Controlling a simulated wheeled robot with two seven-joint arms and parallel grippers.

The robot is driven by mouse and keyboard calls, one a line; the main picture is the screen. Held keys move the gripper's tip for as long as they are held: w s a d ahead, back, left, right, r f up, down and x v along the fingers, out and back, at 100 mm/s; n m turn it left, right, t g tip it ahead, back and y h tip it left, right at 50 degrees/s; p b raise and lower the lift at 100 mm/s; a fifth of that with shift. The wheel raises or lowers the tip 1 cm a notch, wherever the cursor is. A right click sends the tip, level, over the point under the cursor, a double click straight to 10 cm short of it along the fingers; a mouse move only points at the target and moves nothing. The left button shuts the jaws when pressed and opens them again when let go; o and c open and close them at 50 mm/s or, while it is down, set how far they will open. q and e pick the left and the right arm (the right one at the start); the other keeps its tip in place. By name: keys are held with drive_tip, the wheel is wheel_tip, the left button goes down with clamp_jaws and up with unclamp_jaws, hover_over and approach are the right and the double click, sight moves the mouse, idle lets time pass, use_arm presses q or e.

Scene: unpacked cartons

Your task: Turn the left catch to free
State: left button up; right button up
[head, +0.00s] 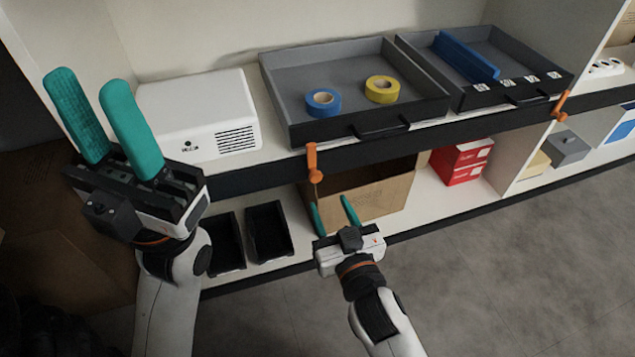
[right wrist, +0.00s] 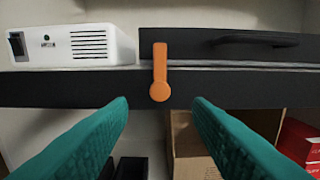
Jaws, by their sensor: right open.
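The left catch (head: 313,163) is an orange lever on the dark shelf edge, at the front left of the left grey drawer tray (head: 417,110). It stands upright, its narrow arm pointing up and its round end low, also in the right wrist view (right wrist: 159,72). My right gripper (head: 332,207) is open and empty just below and in front of the catch. In the right wrist view its teal fingers (right wrist: 160,115) lie either side of the catch's line, apart from it. My left gripper (head: 93,100) is open and empty, raised at the far left.
A white box device (head: 198,115) stands left of the tray. A blue and a yellow tape roll (head: 382,89) lie in the tray. A second tray (head: 520,94) with another orange catch (head: 560,106) is at right. Below are a cardboard carton (head: 370,195) and black bins (head: 268,232).

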sight(317, 178)
drive_tip(key=b+x, duration=0.2)
drive_tip(key=x, duration=0.6)
drive_tip(key=shift+f, duration=0.1)
drive_tip(key=shift+c, duration=0.3)
drive_tip(key=c, duration=0.9)
